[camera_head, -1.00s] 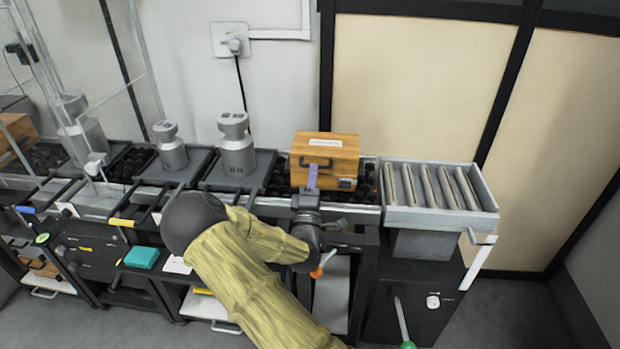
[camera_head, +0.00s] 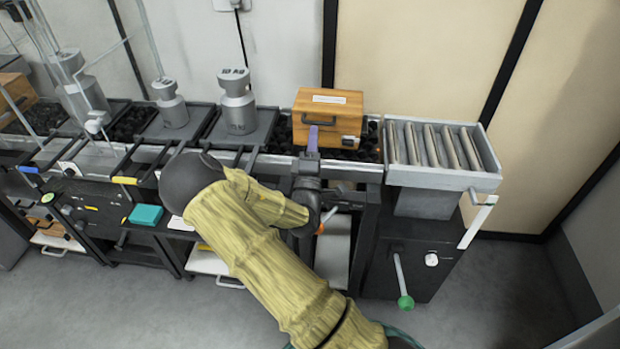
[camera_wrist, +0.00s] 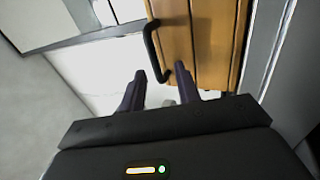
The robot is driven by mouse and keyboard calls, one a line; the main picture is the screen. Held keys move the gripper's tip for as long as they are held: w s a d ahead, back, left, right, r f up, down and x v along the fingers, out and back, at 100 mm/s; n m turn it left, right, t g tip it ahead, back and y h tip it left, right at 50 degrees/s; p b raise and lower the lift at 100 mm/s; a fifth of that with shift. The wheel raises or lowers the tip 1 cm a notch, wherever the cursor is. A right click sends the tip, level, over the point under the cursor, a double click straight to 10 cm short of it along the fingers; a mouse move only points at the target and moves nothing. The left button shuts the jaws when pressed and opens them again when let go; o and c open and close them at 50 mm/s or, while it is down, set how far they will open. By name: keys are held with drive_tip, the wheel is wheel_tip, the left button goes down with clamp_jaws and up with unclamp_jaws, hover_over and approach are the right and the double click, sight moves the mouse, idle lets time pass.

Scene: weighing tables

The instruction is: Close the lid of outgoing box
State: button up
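A wooden box (camera_head: 341,103) stands on the dark roller bed right of the weights, with a pale label on top and a dark handle on its front. Its top looks flat in the head view; I cannot tell if the lid is fully shut. My gripper (camera_head: 313,135) is in front of the box, its fingers just below the handle. In the wrist view, my gripper (camera_wrist: 160,72) is open, with a gap between the fingertips and nothing held. The box's wooden face (camera_wrist: 207,40) and black handle (camera_wrist: 150,45) are just beyond the fingers. My gripper hides part of the box front.
A grey roller tray (camera_head: 440,180) adjoins the bed on the right. Two grey weights (camera_head: 238,105) (camera_head: 171,106) stand on the left. Another wooden box (camera_head: 14,92) is at the far left. A lever with a green knob (camera_head: 405,302) sticks out below the tray. The floor in front is clear.

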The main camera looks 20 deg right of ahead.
drive_tip(key=v, duration=1.5)
drive_tip(key=shift+s+f, duration=0.15)
drive_tip(key=shift+f, duration=0.2)
